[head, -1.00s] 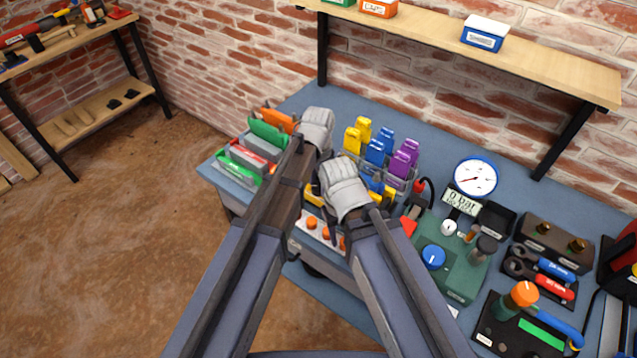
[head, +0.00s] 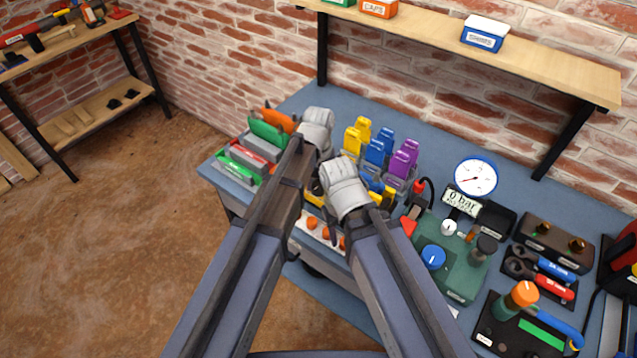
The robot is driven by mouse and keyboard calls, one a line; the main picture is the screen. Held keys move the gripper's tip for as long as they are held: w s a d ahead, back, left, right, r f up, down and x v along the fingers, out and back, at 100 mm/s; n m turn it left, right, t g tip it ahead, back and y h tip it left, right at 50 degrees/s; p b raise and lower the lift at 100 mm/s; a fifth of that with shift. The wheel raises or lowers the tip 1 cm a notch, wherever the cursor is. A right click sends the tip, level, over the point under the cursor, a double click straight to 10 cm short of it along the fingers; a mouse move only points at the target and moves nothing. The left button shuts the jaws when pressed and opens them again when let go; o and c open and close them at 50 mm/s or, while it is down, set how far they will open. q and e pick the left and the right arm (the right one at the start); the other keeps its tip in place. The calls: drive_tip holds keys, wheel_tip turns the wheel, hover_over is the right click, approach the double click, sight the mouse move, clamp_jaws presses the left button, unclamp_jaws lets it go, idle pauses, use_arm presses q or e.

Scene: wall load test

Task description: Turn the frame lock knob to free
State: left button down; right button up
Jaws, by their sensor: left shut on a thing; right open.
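A row of small orange knobs (head: 312,223) sits on a pale strip along the near edge of the bench, partly behind my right gripper. The frame lock knob cannot be told apart from these with certainty. My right gripper (head: 341,190) is open just above this strip; its fingers are mostly hidden under its pale housing. My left gripper (head: 316,130) is higher, beside a rack of coloured pieces. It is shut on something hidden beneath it. A blue knob (head: 432,257) sits on a green box (head: 462,284) to the right.
Yellow, blue and purple clips (head: 375,152) stand behind my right gripper. A green piece (head: 268,134) and an orange piece (head: 278,121) stand left of my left gripper. A round gauge (head: 475,178) and tools crowd the right. A wooden shelf (head: 560,75) overhangs the back.

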sight(318, 186)
use_arm(q)
drive_tip(key=shift+n, duration=0.9)
drive_tip(key=shift+c, duration=1.5)
unclamp_jaws()
drive_tip(key=shift+r, duration=0.15)
use_arm(e)
drive_tip(key=shift+r, duration=0.1)
use_arm(q)
wheel_tip(318, 186, up, 8)
drive_tip(key=p, duration=0.8)
drive_tip(key=shift+f, duration=0.2)
use_arm(e)
wheel_tip(318, 186, up, 8)
drive_tip(key=shift+f, duration=0.2)
